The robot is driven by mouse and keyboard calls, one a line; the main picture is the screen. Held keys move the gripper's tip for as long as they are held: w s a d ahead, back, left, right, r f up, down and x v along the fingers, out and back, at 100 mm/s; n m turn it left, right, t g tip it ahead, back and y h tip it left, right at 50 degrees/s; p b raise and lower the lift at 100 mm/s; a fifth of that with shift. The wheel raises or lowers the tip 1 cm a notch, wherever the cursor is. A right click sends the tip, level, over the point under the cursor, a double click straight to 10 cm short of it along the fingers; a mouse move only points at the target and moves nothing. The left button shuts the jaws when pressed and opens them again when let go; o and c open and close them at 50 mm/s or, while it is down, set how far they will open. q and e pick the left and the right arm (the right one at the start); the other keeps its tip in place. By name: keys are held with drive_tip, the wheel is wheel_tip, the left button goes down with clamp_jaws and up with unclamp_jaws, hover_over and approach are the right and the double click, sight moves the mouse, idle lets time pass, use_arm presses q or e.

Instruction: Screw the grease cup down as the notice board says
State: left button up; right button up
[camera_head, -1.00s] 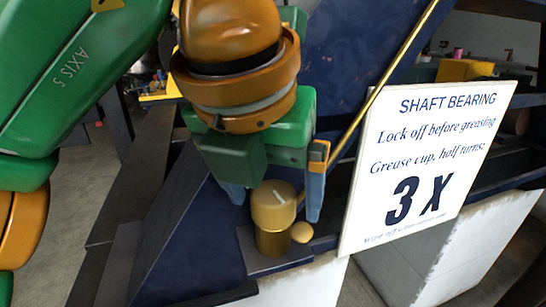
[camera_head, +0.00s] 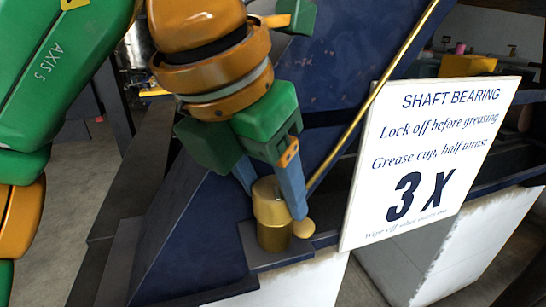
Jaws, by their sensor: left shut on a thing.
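The brass grease cup (camera_head: 274,236) stands upright on a dark block at the lower middle, with a round tan cap (camera_head: 269,207) on top. My left gripper (camera_head: 272,196) comes down tilted over it, its blue fingers shut on either side of the cap. The top of the cap is partly hidden by the gripper. The white notice board (camera_head: 365,185) reads "SHAFT BEARING", "Lock off before greasing", "Grease cup, half turns:" and a large "3 X"; its bottom line is too small to read surely. My right gripper is not in view.
A small tan ball (camera_head: 303,228) sits right beside the cup, near one fingertip. A thin brass rod (camera_head: 372,93) runs diagonally behind the gripper. A blue sloped panel (camera_head: 195,235) stands left of the cup. White blocks lie below and right.

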use_arm(q)
drive_tip(key=m+g, duration=0.1)
drive_tip(key=m, duration=0.2)
drive_tip(key=m+g+h, duration=0.1)
drive_tip(key=m, duration=0.2)
drive_tip(key=shift+w+a+m, duration=0.15)
drive_tip(key=shift+m, duration=0.15)
idle(0.3)
drive_tip(key=shift+f, duration=0.1)
drive_tip(key=o, duration=1.4)
drive_tip(key=shift+h, duration=0.3)
drive_tip(key=shift+s, duration=0.3)
drive_tip(key=shift+w, duration=0.1)
